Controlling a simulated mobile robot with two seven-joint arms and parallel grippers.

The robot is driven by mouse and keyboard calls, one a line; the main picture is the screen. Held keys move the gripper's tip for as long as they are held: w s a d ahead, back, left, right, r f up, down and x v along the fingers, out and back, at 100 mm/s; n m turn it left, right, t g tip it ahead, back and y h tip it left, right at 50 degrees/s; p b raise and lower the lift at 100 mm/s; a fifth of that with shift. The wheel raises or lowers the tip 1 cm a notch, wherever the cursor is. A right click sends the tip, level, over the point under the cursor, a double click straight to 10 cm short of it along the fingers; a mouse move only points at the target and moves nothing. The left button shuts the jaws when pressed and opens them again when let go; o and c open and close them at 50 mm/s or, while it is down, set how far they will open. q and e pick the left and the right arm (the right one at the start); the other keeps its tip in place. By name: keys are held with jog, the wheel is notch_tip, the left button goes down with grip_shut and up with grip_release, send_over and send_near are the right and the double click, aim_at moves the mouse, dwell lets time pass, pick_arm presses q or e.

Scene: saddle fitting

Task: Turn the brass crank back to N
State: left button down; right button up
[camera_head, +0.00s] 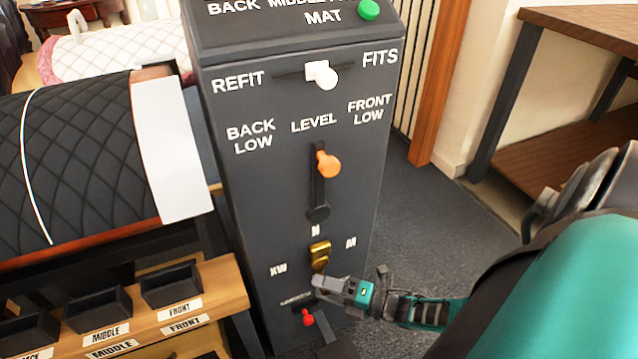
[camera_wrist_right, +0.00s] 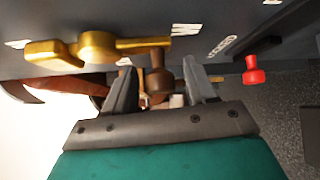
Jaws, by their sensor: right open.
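The brass crank (camera_head: 319,250) is on the front of the dark grey post, just below the letter N (camera_head: 316,230). XW is at its lower left and M at its right. In the right wrist view the brass crank (camera_wrist_right: 97,46) lies across the upper left, with a brown knob (camera_wrist_right: 157,78) at its right end. My right gripper (camera_head: 325,285) is at the crank's lower end and hides part of it in the head view. Its fingers (camera_wrist_right: 160,88) are open, one on each side of the brown knob; contact cannot be told. My left gripper is not in view.
A red knob (camera_head: 307,318) is close below my right gripper. An orange-knobbed lever (camera_head: 328,164) stands above the crank, a white knob (camera_head: 322,75) higher up. A wooden rack with black bins (camera_head: 172,285) and a quilted black saddle form (camera_head: 70,165) are at the left.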

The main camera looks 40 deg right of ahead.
jog(key=shift+x, duration=0.9)
jog(key=shift+c, duration=0.2)
grip_shut()
